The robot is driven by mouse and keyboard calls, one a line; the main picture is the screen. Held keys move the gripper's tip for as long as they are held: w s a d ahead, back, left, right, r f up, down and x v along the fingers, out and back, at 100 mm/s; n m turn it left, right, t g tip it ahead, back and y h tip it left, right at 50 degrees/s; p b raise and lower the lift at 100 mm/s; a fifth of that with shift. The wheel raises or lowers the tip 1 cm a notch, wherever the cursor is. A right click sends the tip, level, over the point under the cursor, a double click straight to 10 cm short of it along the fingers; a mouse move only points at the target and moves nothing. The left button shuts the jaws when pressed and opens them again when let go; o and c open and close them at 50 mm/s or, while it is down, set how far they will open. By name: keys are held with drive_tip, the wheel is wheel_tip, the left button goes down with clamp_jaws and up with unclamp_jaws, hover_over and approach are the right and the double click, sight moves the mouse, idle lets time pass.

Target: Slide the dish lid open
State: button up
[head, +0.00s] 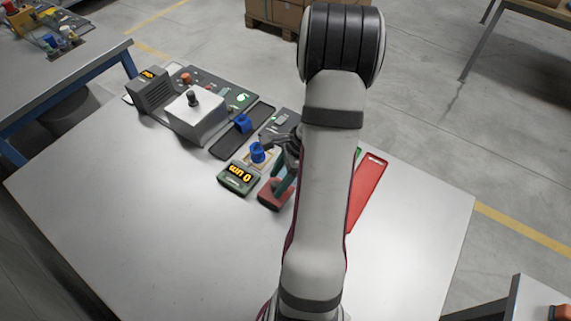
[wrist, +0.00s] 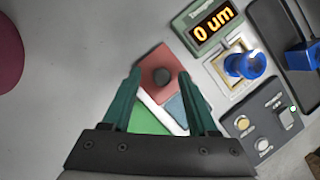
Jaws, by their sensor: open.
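A red square piece with a dark round knob (wrist: 161,76), which looks like the dish lid (wrist: 150,60), shows in the wrist view. In the head view the red piece (head: 270,196) lies on the table left of my arm. Green, white and blue-grey surfaces (wrist: 150,112) show below it between my fingers; I cannot tell which belong to the dish. My gripper (wrist: 160,74) is open, its teal fingertips on either side of the knob. Whether they touch it cannot be told. In the head view my gripper (head: 284,178) is partly hidden by my arm.
A green readout showing "0 um" (head: 239,178) and a blue knobbed part (head: 257,152) stand close by on the left. Behind are a black tray (head: 228,145), a white box (head: 197,118) and a grey unit (head: 151,92). A red strip (head: 367,190) lies right. The table's front left is clear.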

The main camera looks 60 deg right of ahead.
drive_tip(key=v, duration=1.4)
drive_tip(key=shift+r, duration=0.35)
drive_tip(key=shift+s, duration=0.1)
drive_tip(key=w+a+r+n+g, duration=0.1)
drive_tip(key=w+a+n, duration=0.15)
drive_tip(key=a, duration=0.35)
drive_tip(key=w+a+r+n, duration=0.2)
drive_tip(key=a+n, duration=0.1)
drive_tip(key=a, duration=0.2)
drive_tip(key=s+a+n+g, duration=0.1)
drive_tip(key=s+a+n, duration=0.3)
drive_tip(key=a+n, duration=0.4)
drive_tip(key=s+a+n+g+h, duration=0.1)
drive_tip(key=s+a+n, duration=0.4)
drive_tip(key=a, duration=0.8)
drive_tip(key=n, duration=0.3)
drive_tip(key=shift+a, duration=0.15)
